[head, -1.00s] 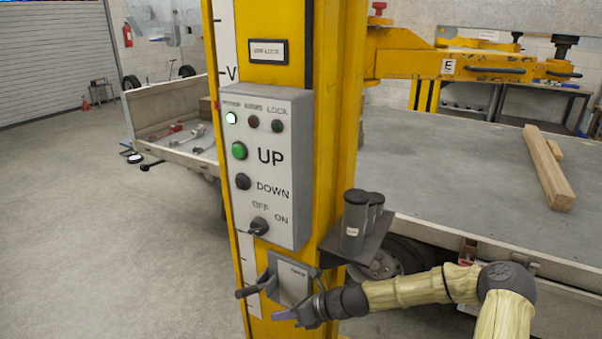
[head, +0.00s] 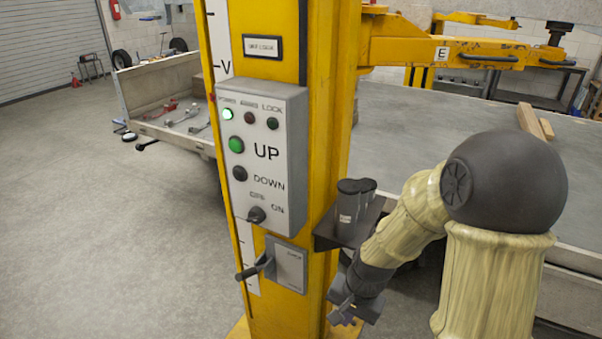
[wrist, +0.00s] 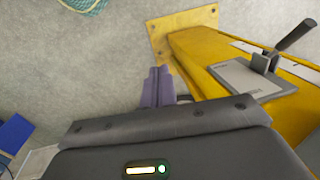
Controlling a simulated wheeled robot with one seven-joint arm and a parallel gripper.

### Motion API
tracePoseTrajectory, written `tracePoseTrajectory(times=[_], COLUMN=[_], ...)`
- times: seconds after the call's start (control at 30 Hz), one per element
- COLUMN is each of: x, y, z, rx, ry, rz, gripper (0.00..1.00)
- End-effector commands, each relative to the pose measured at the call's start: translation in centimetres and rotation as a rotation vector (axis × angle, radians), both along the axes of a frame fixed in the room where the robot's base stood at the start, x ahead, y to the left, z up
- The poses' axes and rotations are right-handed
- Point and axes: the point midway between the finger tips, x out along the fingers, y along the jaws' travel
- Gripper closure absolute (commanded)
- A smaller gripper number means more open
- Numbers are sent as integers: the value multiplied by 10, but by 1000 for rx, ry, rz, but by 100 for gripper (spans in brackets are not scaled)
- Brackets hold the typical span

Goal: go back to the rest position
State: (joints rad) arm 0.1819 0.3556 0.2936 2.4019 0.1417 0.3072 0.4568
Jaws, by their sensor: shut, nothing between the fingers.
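My gripper (head: 343,316) is low at the right of the yellow lift post (head: 325,130) in the head view, below the small shelf on the post. In the wrist view its purple fingers (wrist: 157,88) are together with nothing between them, above the floor and beside the post's yellow foot. My gripper is clear of the lever plate (head: 290,268), whose black lever (head: 254,268) sticks out to the left. My arm is bent, with its elbow high at the right of the head view.
The control box (head: 262,165) has its power lamp lit. Dark cylinders (head: 352,198) stand on the shelf (head: 338,235), close to my forearm. The trailer bed (head: 400,130) lies behind my arm, with timber (head: 528,122) on it. Open floor (head: 120,240) lies left of the post.

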Motion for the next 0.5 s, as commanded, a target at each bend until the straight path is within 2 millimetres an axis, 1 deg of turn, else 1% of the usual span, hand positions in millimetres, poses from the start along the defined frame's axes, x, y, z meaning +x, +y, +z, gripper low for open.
tracePoseTrajectory(times=[0.03, 0.1, 0.2, 0.3, 0.4, 0.5], x=[-6, -14, -27, -39, -47, -50], y=[-8, -19, -33, -44, -51, -53], z=[19, 38, 63, 83, 93, 96], rx=[-37, -83, -144, -191, -217, -227], ry=[-34, -71, -121, -160, -180, -186], rz=[63, 156, 283, 388, 454, 480], gripper=[100, 100, 100, 100, 100, 100])
